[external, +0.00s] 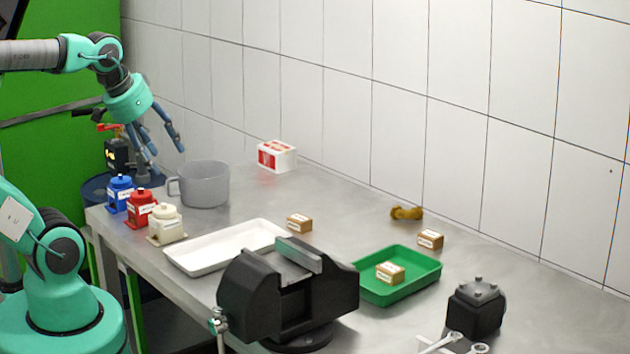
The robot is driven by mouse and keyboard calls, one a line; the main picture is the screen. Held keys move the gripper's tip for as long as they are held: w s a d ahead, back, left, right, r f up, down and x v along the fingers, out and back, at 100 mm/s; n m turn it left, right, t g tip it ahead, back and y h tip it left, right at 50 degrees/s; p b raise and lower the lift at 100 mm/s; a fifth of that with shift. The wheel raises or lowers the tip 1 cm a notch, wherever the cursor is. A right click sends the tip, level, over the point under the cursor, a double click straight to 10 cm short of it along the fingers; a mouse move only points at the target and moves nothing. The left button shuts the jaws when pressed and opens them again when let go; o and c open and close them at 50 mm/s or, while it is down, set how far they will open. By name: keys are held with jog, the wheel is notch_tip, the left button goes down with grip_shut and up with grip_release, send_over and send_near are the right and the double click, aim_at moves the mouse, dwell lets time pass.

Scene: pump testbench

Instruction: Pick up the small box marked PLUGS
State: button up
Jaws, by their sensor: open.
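Three small brown boxes with white labels are in the external view. One box (299,223) stands on the table beside the white tray. A second box (390,273) sits in the green tray (432,284). A third box (430,239) stands on the table behind the green tray. The labels are too small to read, so I cannot tell which is marked PLUGS. My gripper (165,160) is open and empty, pointing down at the far left, above the table's end and well away from all three boxes.
A grey pot (204,184) stands near my gripper, with blue, red and cream containers (140,208) in front. A black vise (290,295) stands before the white tray (195,266). A red-white box (277,156) is by the wall. A black block (476,308) and wrenches lie right.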

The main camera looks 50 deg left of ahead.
jog(key=shift+o, duration=1.3)
jog(key=shift+r, duration=0.1)
